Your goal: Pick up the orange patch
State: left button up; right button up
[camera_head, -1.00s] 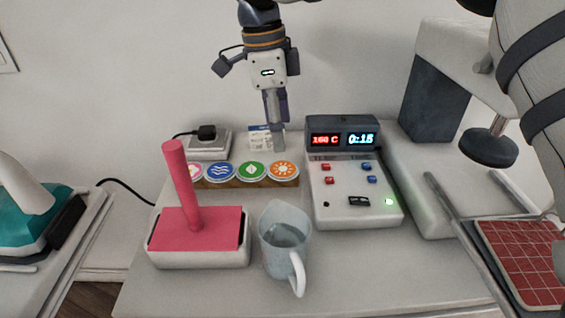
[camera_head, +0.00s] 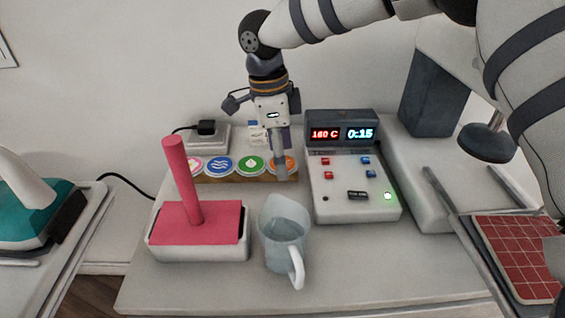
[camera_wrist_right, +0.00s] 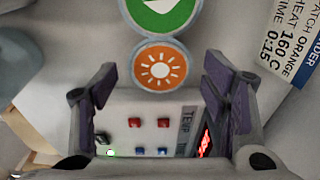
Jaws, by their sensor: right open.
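The orange patch (camera_head: 291,161) is a round disc with a white sun, at the right end of a row of patches on a wooden rack. In the head view my right gripper (camera_head: 280,172) points down over it and partly covers it. In the right wrist view the orange patch (camera_wrist_right: 160,65) shows in full, just beyond the gap between the two spread fingers of the right gripper (camera_wrist_right: 160,82). The gripper is open and holds nothing. My left gripper is not in view.
The green patch (camera_head: 250,165), blue patch (camera_head: 220,167) and a pink one stand left of it. The control box (camera_head: 345,190) is close on the right. A clear jug (camera_head: 284,240) and a pink-handled press pad (camera_head: 195,225) stand in front. An order card (camera_wrist_right: 300,45) lies behind.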

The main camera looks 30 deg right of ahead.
jog(key=shift+f, duration=0.1)
jog(key=c, duration=0.8)
